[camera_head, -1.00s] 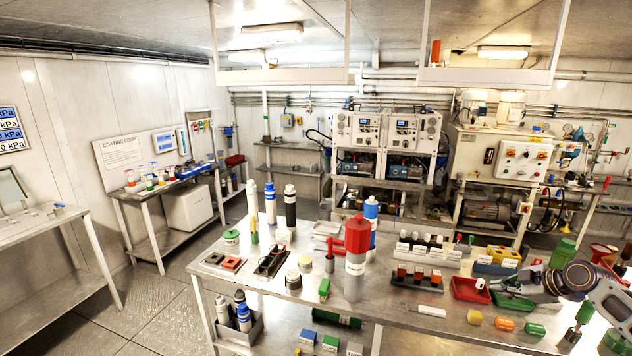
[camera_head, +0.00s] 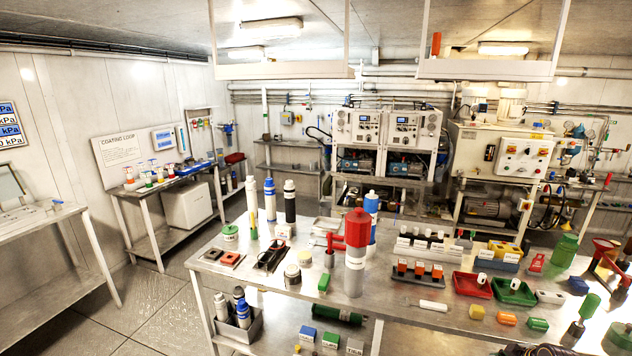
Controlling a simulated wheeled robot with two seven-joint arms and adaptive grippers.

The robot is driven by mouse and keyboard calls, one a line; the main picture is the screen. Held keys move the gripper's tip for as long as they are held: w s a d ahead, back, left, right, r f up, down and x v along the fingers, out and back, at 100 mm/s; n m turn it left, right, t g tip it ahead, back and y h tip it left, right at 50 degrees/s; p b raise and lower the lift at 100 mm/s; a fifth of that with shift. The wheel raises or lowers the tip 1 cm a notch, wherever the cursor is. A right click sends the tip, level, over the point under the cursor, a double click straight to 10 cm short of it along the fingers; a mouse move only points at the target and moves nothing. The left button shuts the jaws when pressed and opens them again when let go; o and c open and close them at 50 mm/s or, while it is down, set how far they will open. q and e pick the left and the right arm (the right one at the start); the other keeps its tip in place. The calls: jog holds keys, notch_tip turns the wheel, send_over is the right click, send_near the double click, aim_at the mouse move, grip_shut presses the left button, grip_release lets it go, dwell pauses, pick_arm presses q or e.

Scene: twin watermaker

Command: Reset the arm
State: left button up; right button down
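No finger of my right gripper shows in the head view. A small dark piece at the bottom edge, right of centre, may be part of my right arm (camera_head: 530,350). My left arm and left gripper are out of view. The green tray (camera_head: 526,299) on the right of the steel table holds a small white cylinder. The red tray (camera_head: 467,291) beside it on the left also holds a white cylinder.
The steel table (camera_head: 400,330) carries a grey bottle with a red top (camera_head: 356,250), a rack of orange-topped pieces (camera_head: 417,276), small coloured blocks along the front, and green-handled tools (camera_head: 589,306) at the right. The space above the trays is clear.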

jog(key=s+a+f+m+g+h+b, duration=0.1)
jog(key=s+a+f, duration=0.2)
jog(key=s+f, duration=0.6)
jog(key=s+a+f+m+g+b, duration=0.1)
jog(key=s+a+f+m, duration=0.15)
jog(key=s+f, duration=0.7)
jog(key=s+a+f+m+g+h+b, duration=0.15)
jog(key=s+a+f, duration=0.25)
jog(key=f, duration=1)
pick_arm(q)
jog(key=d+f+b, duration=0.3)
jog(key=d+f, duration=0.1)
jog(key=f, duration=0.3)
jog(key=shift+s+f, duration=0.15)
pick_arm(e)
jog(key=s+a+f, duration=0.5)
jog(key=s+a, duration=0.2)
jog(key=s, duration=0.2)
jog(key=s+a+f+g+y, duration=0.1)
jog(key=s+a+f, duration=0.5)
jog(key=s, duration=0.4)
jog(key=s+a+f+g, duration=0.1)
jog(key=s+a+f, duration=0.4)
jog(key=s+a, duration=0.3)
jog(key=shift+s+a+f+y, duration=0.3)
jog(key=shift+s+a+y, duration=0.05)
jog(key=shift+s, duration=0.8)
jog(key=shift+g, duration=0.25)
